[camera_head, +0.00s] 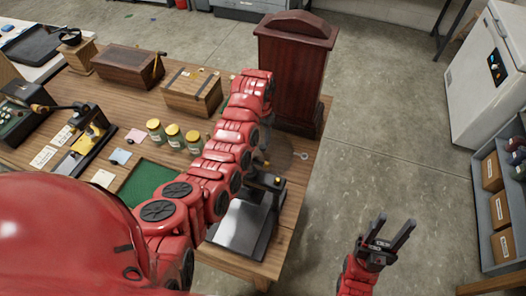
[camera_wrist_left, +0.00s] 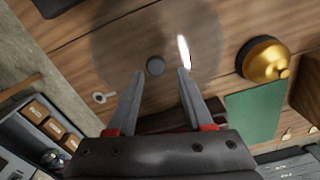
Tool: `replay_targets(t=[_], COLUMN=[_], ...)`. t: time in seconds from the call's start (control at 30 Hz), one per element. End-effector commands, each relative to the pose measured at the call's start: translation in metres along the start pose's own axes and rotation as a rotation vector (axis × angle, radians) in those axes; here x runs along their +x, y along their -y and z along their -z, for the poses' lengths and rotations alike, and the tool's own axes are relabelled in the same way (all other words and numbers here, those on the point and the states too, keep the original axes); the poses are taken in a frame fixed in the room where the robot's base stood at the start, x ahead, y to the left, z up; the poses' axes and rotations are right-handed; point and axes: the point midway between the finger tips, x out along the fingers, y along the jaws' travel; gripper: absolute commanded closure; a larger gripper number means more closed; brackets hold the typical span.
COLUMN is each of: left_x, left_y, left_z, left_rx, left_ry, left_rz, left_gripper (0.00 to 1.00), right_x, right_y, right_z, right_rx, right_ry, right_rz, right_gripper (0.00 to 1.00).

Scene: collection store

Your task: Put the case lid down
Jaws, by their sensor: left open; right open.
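A wooden box (camera_head: 192,92) with dark straps stands on the table in the head view; its lid is down. A darker wooden box (camera_head: 130,66) beside it is also closed. I cannot tell which lid is the case lid. In the left wrist view a clear round cover (camera_wrist_left: 110,45) with a dark knob (camera_wrist_left: 155,66) lies below my left gripper (camera_wrist_left: 162,74). Its open fingers appear on either side of the knob, empty; contact is not clear. In the head view my arm hides most of that gripper. My right gripper (camera_head: 388,235) is open and empty over the floor.
A tall dark-red wooden cabinet (camera_head: 293,65) stands at the table's far right corner. Several yellow-lidded jars (camera_head: 173,135) and a green mat (camera_head: 146,184) are left of my arm. A small ring (camera_head: 303,155) lies near the right edge. A shelf (camera_head: 496,205) stands right.

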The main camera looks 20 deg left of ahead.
Motion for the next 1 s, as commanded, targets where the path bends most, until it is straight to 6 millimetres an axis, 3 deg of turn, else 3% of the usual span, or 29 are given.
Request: replay_targets(t=[0.47, 0.63, 1.0], left_x=[0.032, 0.049, 0.057], left_y=[-0.006, -0.006, -0.006], left_z=[0.001, 0.002, 0.003], left_rx=[0.000, 0.003, -0.001], left_ry=[0.007, 0.006, 0.001], left_rz=[-0.002, 0.000, -0.001], left_gripper=[0.48, 0.48, 0.48], right_x=[0.028, 0.027, 0.028], right_y=[-0.001, -0.001, -0.001], right_z=[0.005, 0.005, 0.005], right_rx=[0.000, 0.000, 0.000], right_ry=[0.001, 0.001, 0.000], right_rz=[0.000, 0.000, 0.000], right_gripper=[0.50, 0.50, 0.50])
